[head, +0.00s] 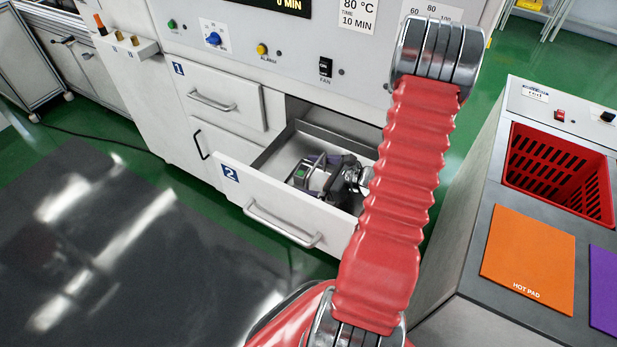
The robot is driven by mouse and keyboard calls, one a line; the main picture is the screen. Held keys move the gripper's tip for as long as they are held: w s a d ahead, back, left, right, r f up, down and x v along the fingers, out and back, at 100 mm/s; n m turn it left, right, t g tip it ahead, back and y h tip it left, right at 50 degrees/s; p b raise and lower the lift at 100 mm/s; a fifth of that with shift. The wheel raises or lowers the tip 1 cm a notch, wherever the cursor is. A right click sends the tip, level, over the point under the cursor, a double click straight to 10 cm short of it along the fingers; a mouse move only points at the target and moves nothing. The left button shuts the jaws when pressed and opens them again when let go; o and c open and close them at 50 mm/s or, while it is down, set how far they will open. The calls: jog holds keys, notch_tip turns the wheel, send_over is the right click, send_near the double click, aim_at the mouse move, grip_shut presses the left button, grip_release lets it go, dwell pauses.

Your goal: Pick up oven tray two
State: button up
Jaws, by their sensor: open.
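Oven drawer two (232,177), white with a blue "2" label and a bar handle, is pulled open below drawer one. My gripper (322,172) is open and reaches into this drawer from the right, its dark jaws pointing left. Close to the jaws, inside the drawer, is a small grey piece with a green patch (300,173); it may be part of oven tray two, but I cannot tell. My red arm hides the right end of the drawer. Whether the jaws touch anything is too small to tell.
Drawer one (220,96) is shut above, under the oven's control panel (290,50). A grey bench (480,300) at the right bears an orange hot pad (528,258), a purple pad (604,290) and a red basket (560,170). A dark floor mat (120,260) is clear at the left.

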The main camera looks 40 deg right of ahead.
jog(key=shift+w+f, duration=0.15)
jog(key=shift+w, duration=0.05)
jog(key=shift+w, duration=0.1)
dwell(0.4)
jog(key=c, duration=0.9)
jog(key=shift+r, duration=5.05)
